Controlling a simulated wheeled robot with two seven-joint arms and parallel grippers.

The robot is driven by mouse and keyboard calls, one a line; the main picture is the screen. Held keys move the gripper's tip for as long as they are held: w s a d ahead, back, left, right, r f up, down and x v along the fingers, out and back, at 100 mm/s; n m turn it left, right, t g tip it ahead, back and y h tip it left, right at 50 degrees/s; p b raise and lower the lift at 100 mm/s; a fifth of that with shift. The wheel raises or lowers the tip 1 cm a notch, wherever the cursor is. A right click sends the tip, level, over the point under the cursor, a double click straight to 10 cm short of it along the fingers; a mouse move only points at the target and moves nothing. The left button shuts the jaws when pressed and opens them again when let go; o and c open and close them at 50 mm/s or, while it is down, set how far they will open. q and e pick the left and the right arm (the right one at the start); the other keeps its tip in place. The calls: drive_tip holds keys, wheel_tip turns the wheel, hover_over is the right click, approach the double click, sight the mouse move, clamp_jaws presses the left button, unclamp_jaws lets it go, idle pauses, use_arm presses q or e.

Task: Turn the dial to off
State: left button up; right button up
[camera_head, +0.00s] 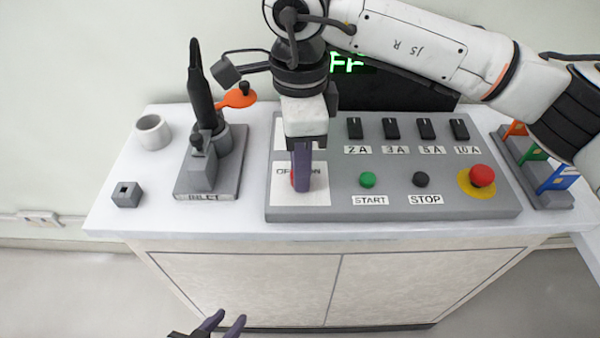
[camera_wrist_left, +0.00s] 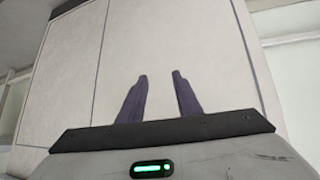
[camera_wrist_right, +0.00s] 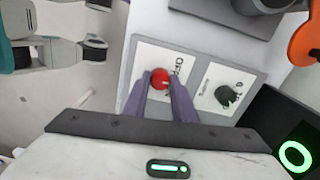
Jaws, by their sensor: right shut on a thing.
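The red dial (camera_head: 293,181) is on a white plate with OFF and ON lettering, at the left of the grey control panel (camera_head: 440,205). My right gripper (camera_head: 302,188) points down over it and hides most of it in the head view. In the right wrist view the dial (camera_wrist_right: 159,78) sits between the two fingertips, and the gripper is shut on it. The dial's exact angle is hard to tell. My left gripper (camera_head: 224,322) is open and empty, low in front of the cabinet; its parted fingers (camera_wrist_left: 160,76) show in the left wrist view.
A dark display (camera_head: 385,88) with partly hidden green letters stands behind the panel. Black switches (camera_head: 391,128), a green START button (camera_head: 368,180), black STOP button (camera_head: 420,180) and red stop button (camera_head: 481,175) are to the right. The inlet fixture (camera_head: 208,170) stands left.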

drive_tip(key=shift+n+b, duration=0.45)
drive_tip(key=shift+n, duration=0.45)
drive_tip(key=shift+n+b, duration=0.4)
drive_tip(key=shift+n, duration=0.5)
drive_tip(key=n, duration=0.2)
drive_tip(key=shift+n+b, duration=0.3)
drive_tip(key=shift+b, duration=0.1)
drive_tip(key=shift+n, duration=0.4)
drive_tip(key=shift+r+n, duration=0.1)
drive_tip(key=shift+n, duration=0.2)
drive_tip(key=o, duration=1)
drive_tip(key=shift+o, duration=0.2)
